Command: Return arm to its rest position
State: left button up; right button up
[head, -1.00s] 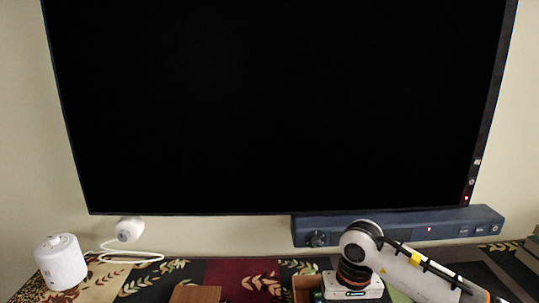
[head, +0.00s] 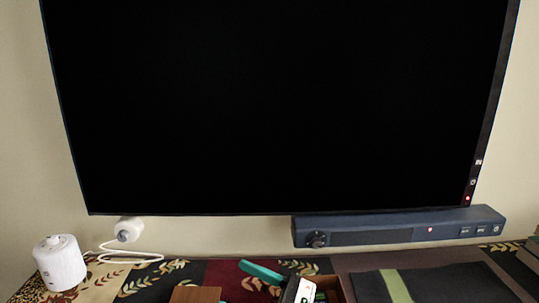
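Neither of my grippers nor any part of my arms shows in the head view now. Whether they are open, shut or holding something cannot be seen. At the bottom centre stands a brown open box (head: 335,291), cut off by the lower edge. A dark item with a white label (head: 305,290) and some green pieces are in or against it. A teal bar-shaped item (head: 261,271) lies slanted just left of the box.
A large black screen (head: 280,105) fills the wall above a dark blue soundbar (head: 400,228). A white cylinder (head: 60,262) and a white corded device (head: 128,230) are at left. A wooden block (head: 195,294) and a dark mat with a green stripe (head: 397,286) are in front.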

jog(key=w+d+f+m+t+h, duration=0.1)
jog(key=w+d+m+t+h, duration=0.1)
jog(key=d+m+t+h, duration=0.75)
jog(key=w+d+f+m+t+h, duration=0.1)
jog(key=w+d+m+t+h, duration=0.3)
jog(key=m, duration=1.1)
jog(key=s+d+f+m+g+h, duration=0.2)
jog(key=d+f+m+h, duration=0.2)
jog(key=f+m, duration=0.3)
jog(key=s+d+f+m+g+h, duration=0.2)
jog(key=d+f+m+h, duration=0.15)
jog(key=f+m, duration=0.35)
jog(key=s+d+f+m+g, duration=0.2)
jog(key=s+f+m+g, duration=0.45)
jog(key=s, duration=0.45)
jog(key=s+d+f+m+g, duration=0.1)
jog(key=s+f+m+g, duration=0.5)
jog(key=s, duration=0.4)
notch_tip(320, 180, down, 27)
jog(key=n+b, duration=0.1)
jog(key=s+d+f+g+b, duration=0.1)
jog(key=s+d+f+g, duration=0.1)
jog(key=s+f, duration=1.5)
jog(key=shift+s+d+f+n, duration=0.2)
jog(key=shift+d+f+n, duration=0.1)
jog(key=shift+d+f, duration=0.45)
